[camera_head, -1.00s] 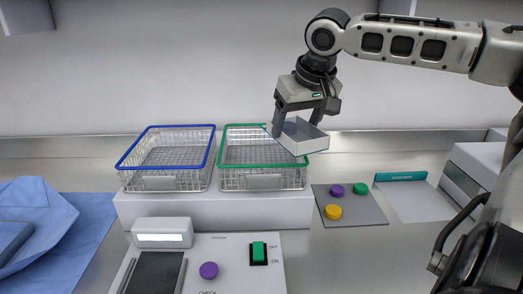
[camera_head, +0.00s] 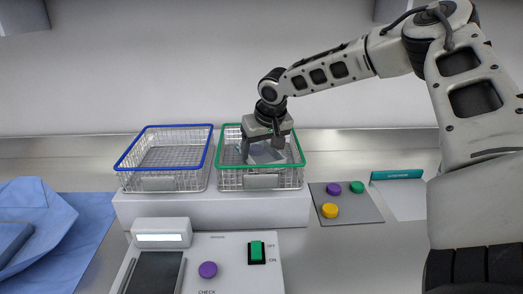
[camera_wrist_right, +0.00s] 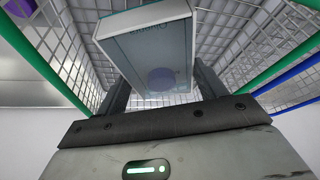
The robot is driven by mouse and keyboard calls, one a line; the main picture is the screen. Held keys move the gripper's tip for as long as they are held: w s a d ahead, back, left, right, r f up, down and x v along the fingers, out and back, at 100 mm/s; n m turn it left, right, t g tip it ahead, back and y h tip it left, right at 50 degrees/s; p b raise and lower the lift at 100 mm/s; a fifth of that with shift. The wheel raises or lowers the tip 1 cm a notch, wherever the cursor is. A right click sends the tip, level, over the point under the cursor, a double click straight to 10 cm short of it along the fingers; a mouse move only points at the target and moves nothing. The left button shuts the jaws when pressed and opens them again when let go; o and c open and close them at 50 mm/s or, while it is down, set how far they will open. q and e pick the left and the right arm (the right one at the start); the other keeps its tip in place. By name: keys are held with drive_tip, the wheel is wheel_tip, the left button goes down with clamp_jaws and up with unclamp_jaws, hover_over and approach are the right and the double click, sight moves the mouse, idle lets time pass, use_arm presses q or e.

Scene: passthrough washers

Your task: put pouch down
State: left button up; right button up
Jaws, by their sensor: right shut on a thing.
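The pouch (camera_head: 262,156) is a pale, flat, see-through packet with a purple disc inside. It is in the green-rimmed wire basket (camera_head: 231,180), below the rim. My right gripper (camera_head: 264,150) reaches down into this basket and is shut on the pouch. In the right wrist view the pouch (camera_wrist_right: 150,50) sits between the two fingers (camera_wrist_right: 160,88), with wire mesh around it. Whether the pouch touches the basket floor cannot be told. My left gripper is not in view.
A blue-rimmed wire basket (camera_head: 143,155) stands empty to the left on the same white block (camera_head: 215,210). In front is a panel with a green switch (camera_head: 257,250) and a purple button (camera_head: 208,270). A grey mat (camera_head: 350,212) with coloured discs lies right. Blue cloth (camera_head: 75,225) lies left.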

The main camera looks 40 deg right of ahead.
drive_tip(key=shift+f, duration=0.55)
drive_tip(key=shift+f, duration=0.1)
drive_tip(key=o, duration=1)
drive_tip(key=shift+s+r, duration=0.15)
drive_tip(key=shift+r, duration=0.4)
drive_tip(key=v, duration=1.1)
